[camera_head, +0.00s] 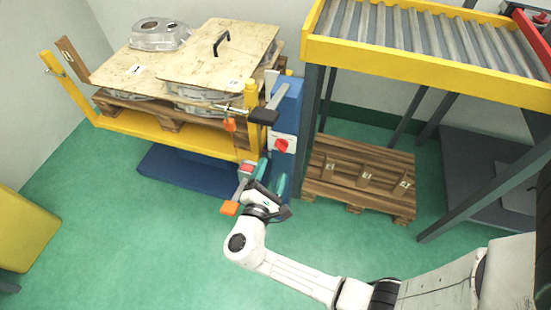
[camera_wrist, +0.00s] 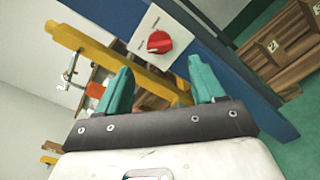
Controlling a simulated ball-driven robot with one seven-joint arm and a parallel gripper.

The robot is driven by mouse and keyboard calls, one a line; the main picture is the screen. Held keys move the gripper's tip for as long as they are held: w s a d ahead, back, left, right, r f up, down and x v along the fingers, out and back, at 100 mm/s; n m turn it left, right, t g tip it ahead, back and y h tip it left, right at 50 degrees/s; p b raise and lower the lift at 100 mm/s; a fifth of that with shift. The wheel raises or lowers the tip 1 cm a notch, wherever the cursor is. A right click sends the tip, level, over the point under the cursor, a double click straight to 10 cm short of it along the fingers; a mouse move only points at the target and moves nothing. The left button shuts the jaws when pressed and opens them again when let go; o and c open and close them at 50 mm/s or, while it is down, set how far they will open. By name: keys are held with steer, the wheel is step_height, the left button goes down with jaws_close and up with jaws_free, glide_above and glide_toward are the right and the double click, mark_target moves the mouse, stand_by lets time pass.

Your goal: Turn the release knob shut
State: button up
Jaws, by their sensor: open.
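The red knob (camera_head: 282,145) sits on a white plate on the front of the blue post (camera_head: 288,105), right of the yellow frame. In the wrist view the red knob (camera_wrist: 159,41) shows beyond the fingertips, a little above the gap between them, with small unreadable marks on its white plate (camera_wrist: 147,24). My gripper (camera_head: 273,174) is open and empty, just below the knob in the head view. Its two teal fingers spread apart in the wrist view (camera_wrist: 160,68). The fingers appear clear of the knob. Which mark the knob points to cannot be told.
A yellow frame (camera_head: 175,132) holds pallets with castings (camera_head: 160,34) and board sheets. Orange-ended levers (camera_head: 229,208) and a dark-handled clamp (camera_head: 263,117) sit close to my gripper. A roller conveyor (camera_head: 420,40) and a pallet (camera_head: 340,187) stand at right.

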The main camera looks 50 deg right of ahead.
steer(key=shift+v, duration=1.5)
steer(key=s+d+f+m+g+y, duration=0.3)
steer(key=s+d+m+g+y, duration=0.25)
steer(key=s+m, duration=0.3)
steer(key=s+a+m+y, duration=0.4)
steer(key=s+y, duration=0.3)
steer(key=s+a+r+m+y+p, duration=0.1)
steer(key=a+r+y, duration=0.2)
steer(key=a+y, duration=0.15)
step_height(320, 180, up, 13)
steer(key=p, duration=1.3)
steer(key=shift+a+r+p, duration=0.15)
steer(key=shift+a+p, duration=0.05)
steer(key=shift+p, duration=0.2)
steer(key=shift+s, duration=0.1)
